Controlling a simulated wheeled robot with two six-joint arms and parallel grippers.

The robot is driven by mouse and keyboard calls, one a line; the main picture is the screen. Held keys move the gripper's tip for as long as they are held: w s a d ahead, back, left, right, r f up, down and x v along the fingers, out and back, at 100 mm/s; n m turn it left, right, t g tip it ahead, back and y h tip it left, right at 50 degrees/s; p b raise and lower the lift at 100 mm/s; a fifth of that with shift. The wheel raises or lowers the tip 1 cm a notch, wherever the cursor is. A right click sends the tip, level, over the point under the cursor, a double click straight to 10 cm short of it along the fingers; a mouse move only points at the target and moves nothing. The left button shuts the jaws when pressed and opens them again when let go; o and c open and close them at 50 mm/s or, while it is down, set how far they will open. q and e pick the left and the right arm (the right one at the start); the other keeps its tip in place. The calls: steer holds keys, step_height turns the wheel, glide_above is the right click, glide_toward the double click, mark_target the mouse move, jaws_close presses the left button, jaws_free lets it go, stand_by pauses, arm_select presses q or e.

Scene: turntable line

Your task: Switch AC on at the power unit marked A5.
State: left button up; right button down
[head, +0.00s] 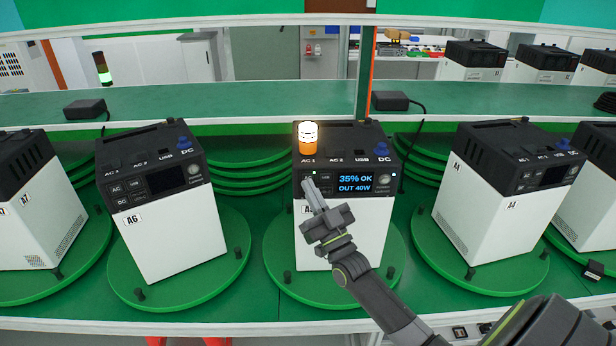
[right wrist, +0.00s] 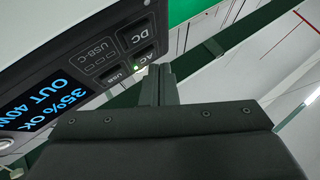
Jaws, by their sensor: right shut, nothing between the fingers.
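The middle power unit (head: 340,232) stands upright on a green turntable, white below and black above. Its label (head: 307,210) is mostly hidden behind my gripper; only an "A" shows. Its screen (head: 355,184) is lit and reads "35% OK, OUT 40W". A green light shows by its AC button, which is clear in the right wrist view (right wrist: 145,57). An orange lamp (head: 308,139) at AC 1 glows white on top. My right gripper (head: 310,185) is shut and empty, its tips (right wrist: 160,75) at the AC button; I cannot tell whether they touch. My left gripper is out of view.
Unit A6 (head: 160,232) stands on the left and unit A4 (head: 490,205) on the right, both with dark screens. More units stand at both edges. A shelf (head: 240,105) with black adapters (head: 390,101) runs behind. Green table shows between the turntables.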

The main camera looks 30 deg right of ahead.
steer(key=shift+s+a, duration=0.15)
steer(key=shift+s, duration=0.1)
steer(key=s+a, duration=0.1)
steer(key=s, duration=0.1)
steer(key=s+a+p, duration=0.1)
steer(key=s, duration=0.1)
steer(key=shift+s+a, duration=0.1)
steer(key=shift+a, duration=0.2)
stand_by(0.9)
